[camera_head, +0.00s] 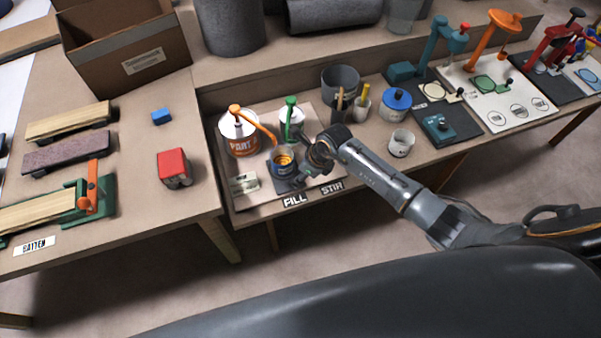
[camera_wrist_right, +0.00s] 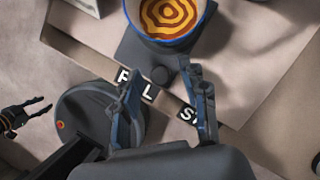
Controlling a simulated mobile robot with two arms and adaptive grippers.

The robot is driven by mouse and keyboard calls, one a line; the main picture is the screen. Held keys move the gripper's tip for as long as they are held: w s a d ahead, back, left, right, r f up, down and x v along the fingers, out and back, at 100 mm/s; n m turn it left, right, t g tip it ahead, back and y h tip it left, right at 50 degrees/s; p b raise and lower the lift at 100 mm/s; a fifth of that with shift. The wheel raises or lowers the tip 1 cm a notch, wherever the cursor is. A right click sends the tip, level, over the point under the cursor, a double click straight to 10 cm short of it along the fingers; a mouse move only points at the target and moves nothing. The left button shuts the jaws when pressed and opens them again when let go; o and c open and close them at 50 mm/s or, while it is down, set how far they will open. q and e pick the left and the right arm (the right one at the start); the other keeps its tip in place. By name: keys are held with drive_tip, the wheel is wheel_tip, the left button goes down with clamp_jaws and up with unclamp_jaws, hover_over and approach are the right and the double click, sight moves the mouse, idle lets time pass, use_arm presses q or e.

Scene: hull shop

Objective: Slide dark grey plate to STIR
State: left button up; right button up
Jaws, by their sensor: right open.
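The dark grey plate (camera_head: 282,186) lies on the board at the front of the bench, behind the FILL label (camera_head: 295,199). It bears a blue-rimmed cup (camera_head: 284,165) with an orange and brown swirl inside. In the right wrist view the plate (camera_wrist_right: 135,48) has a dark round knob (camera_wrist_right: 160,75) at its near edge. The STIR label (camera_head: 332,187) lies to the right of FILL. My right gripper (camera_wrist_right: 166,95) is open, its fingers on either side of the space just before the knob. My left gripper (camera_wrist_right: 30,115) shows small in the wrist view, fingers apart.
A white can with an orange pump (camera_head: 241,135) stands behind left of the cup, and one with a green pump (camera_head: 291,120) behind it. A dark pot (camera_head: 340,84), a blue-lidded tub (camera_head: 395,104) and a white cup (camera_head: 401,143) stand to the right.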

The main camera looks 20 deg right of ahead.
clamp_jaws()
drive_tip(key=d+b, duration=0.1)
drive_tip(key=d, duration=0.4)
drive_tip(key=d+b, duration=0.2)
drive_tip(key=d, duration=0.4)
drive_tip(key=shift+w+d+f, duration=0.15)
drive_tip(key=shift+d+f, duration=0.05)
drive_tip(key=shift+d, duration=0.1)
drive_tip(key=shift+d+r, duration=0.15)
drive_tip(key=shift+d, duration=0.3)
drive_tip(key=shift+w, duration=0.1)
unclamp_jaws()
drive_tip(key=shift+d, duration=0.15)
